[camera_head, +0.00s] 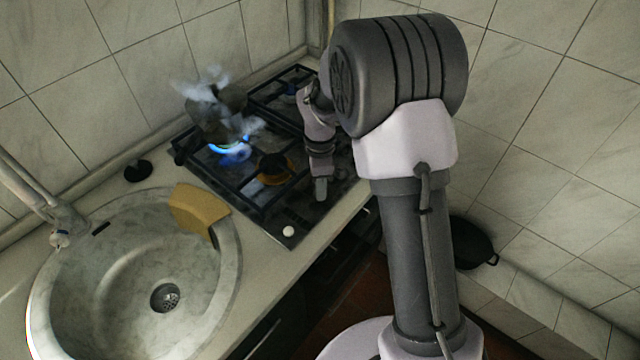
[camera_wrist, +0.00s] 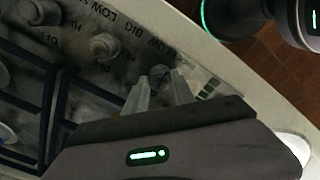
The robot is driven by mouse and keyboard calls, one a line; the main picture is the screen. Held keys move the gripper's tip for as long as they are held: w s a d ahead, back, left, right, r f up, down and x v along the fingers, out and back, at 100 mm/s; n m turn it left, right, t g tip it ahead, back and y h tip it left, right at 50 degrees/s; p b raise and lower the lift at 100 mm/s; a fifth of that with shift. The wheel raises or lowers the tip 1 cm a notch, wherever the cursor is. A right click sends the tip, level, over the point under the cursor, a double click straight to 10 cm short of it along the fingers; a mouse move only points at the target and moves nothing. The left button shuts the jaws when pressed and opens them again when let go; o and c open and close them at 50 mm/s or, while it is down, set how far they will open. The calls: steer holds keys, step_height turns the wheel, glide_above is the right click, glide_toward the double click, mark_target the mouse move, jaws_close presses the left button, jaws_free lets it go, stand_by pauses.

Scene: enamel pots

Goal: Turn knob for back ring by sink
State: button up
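The hob (camera_head: 300,215) stands right of the sink. A blue flame (camera_head: 232,150) burns on the back ring by the sink, under a dark pot (camera_head: 213,122) with steam around it. A pale knob (camera_head: 288,231) shows at the hob's near corner. My gripper (camera_head: 320,190) points down at the hob's front strip. In the wrist view my gripper's two fingers (camera_wrist: 160,82) stand apart, with a grey knob (camera_wrist: 160,72) between or just beyond their tips. I cannot tell whether they touch it. Other knobs (camera_wrist: 103,46) line the strip, beside printed labels.
The round sink (camera_head: 110,285) with a yellow cloth (camera_head: 198,210) on its rim lies to the left. A yellowish item (camera_head: 274,172) sits on the front ring by the sink. A dark pan (camera_head: 472,242) is low at the right. A tiled wall stands behind.

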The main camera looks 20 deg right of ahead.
jaws_close()
